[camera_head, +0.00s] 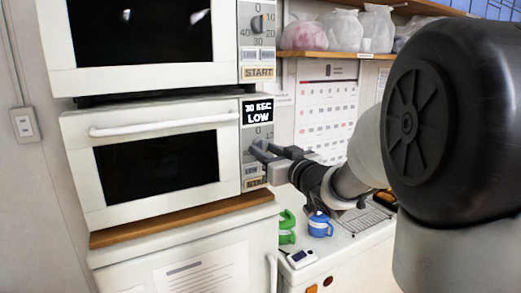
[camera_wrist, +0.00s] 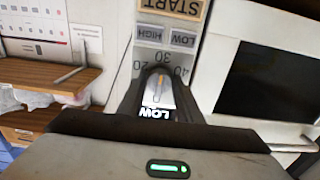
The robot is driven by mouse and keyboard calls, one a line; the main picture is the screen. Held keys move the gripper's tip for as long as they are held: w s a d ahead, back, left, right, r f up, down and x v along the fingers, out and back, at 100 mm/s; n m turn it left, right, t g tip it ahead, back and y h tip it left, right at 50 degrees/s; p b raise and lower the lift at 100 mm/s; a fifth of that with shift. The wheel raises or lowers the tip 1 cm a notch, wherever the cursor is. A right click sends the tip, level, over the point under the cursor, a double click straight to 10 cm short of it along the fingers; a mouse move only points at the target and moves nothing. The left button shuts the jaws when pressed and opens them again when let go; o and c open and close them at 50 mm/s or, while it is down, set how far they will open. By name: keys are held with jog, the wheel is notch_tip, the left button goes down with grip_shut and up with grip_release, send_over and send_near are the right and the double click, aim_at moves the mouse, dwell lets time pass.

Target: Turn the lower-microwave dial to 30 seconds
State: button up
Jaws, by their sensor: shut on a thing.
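The lower microwave (camera_head: 76,135) is white with a dark window. Its display (camera_head: 257,111) reads "30 SEC LOW" in the head view; part of it, "LOW", shows upside down in the wrist view (camera_wrist: 157,113). My gripper (camera_head: 258,150) reaches its control panel from the right. In the wrist view the jaws (camera_wrist: 158,98) are shut on the dial (camera_wrist: 158,88), one finger on each side. An orange mark on the dial points roughly toward the printed "30" (camera_wrist: 162,57). The fingers hide much of the dial in the head view.
The upper microwave (camera_head: 60,55) sits directly above, with its own dial (camera_head: 257,24). A shelf with plastic bags (camera_head: 340,29) is above right.

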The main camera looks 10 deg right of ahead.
jog(key=shift+r, duration=0.15)
jog(key=o, duration=1)
